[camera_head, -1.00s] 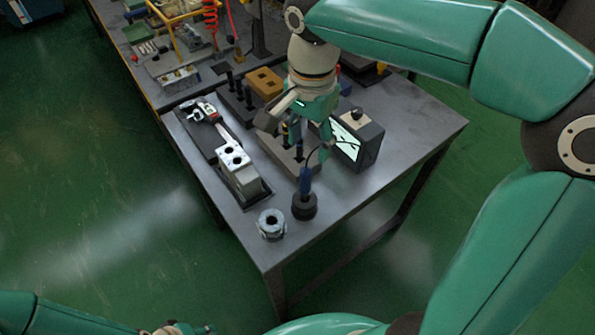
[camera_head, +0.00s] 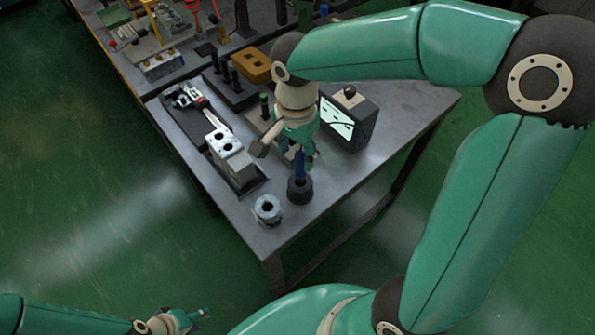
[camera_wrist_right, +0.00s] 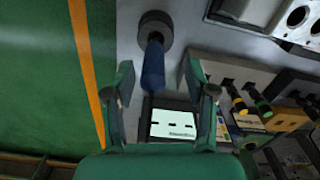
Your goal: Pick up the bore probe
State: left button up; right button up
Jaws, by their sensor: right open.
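The bore probe, a blue handle (camera_head: 299,166), stands upright in a round black holder (camera_head: 300,191) near the table's front edge. In the right wrist view the blue handle (camera_wrist_right: 153,66) lies between my two green fingers, with the black holder (camera_wrist_right: 156,29) beyond it. My right gripper (camera_head: 301,152) is open around the upper part of the handle. In the wrist view there is a visible gap on each side of the handle. My left gripper (camera_head: 190,318) is low at the bottom left, away from the table; its jaws are too small to read.
A display box (camera_head: 349,122) stands just right of my right gripper. A white valve block (camera_head: 232,158) and a grey ring part (camera_head: 267,210) are to its left. A caliper (camera_head: 190,100) and a yellow-brown block (camera_head: 253,66) lie further back. The table's right corner is clear.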

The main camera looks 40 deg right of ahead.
aim_at(300, 167)
jog(key=f, duration=0.4)
jog(key=shift+s+d+f, duration=0.1)
jog(key=shift+s+d, duration=0.15)
jog(key=shift+s, duration=0.15)
jog(key=shift+w+f, duration=0.1)
jog(key=shift+f, duration=0.35)
grip_shut()
